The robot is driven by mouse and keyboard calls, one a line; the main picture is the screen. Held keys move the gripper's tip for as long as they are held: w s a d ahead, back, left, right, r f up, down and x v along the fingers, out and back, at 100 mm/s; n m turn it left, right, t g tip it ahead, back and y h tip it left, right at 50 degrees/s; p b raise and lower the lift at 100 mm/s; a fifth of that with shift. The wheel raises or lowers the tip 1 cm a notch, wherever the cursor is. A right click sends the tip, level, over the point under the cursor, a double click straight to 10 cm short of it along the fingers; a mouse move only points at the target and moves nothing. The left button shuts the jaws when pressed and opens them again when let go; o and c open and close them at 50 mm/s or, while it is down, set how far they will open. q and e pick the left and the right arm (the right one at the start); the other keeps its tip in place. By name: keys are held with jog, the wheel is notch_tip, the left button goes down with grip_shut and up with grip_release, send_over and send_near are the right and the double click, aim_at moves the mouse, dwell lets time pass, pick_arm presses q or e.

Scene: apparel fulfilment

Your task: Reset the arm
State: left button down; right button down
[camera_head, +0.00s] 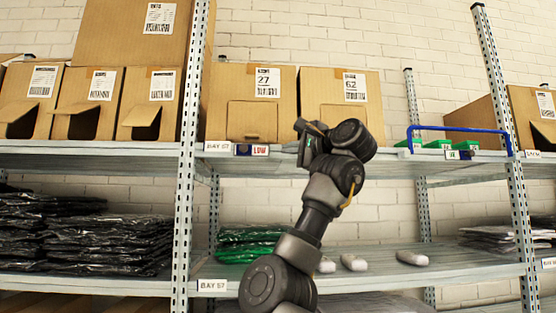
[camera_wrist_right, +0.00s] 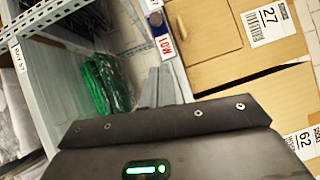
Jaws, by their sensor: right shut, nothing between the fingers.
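My right arm rises from the bottom centre of the head view, in front of the shelving. Its gripper (camera_head: 308,128) is raised near the front edge of the upper shelf (camera_head: 400,156), in front of two cardboard boxes. In the right wrist view the gripper (camera_wrist_right: 160,82) shows its grey fingers together, with nothing held. It points toward the shelf edge by the red LOW label (camera_wrist_right: 166,44). Whether it touches the shelf cannot be told. My left gripper is not in view.
Box 27 (camera_head: 250,90) and box 62 (camera_head: 342,85) stand behind the gripper. Green packages (camera_head: 248,243) and white rolled items (camera_head: 354,262) lie on the shelf below. Black bagged garments (camera_head: 85,235) are stacked left. A metal upright (camera_head: 188,170) and blue rail (camera_head: 460,129) flank the arm.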

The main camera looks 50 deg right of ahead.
jog(key=shift+s+a, duration=0.1)
jog(key=shift+s, duration=0.2)
jog(key=shift+s, duration=0.1)
jog(key=shift+f, duration=0.1)
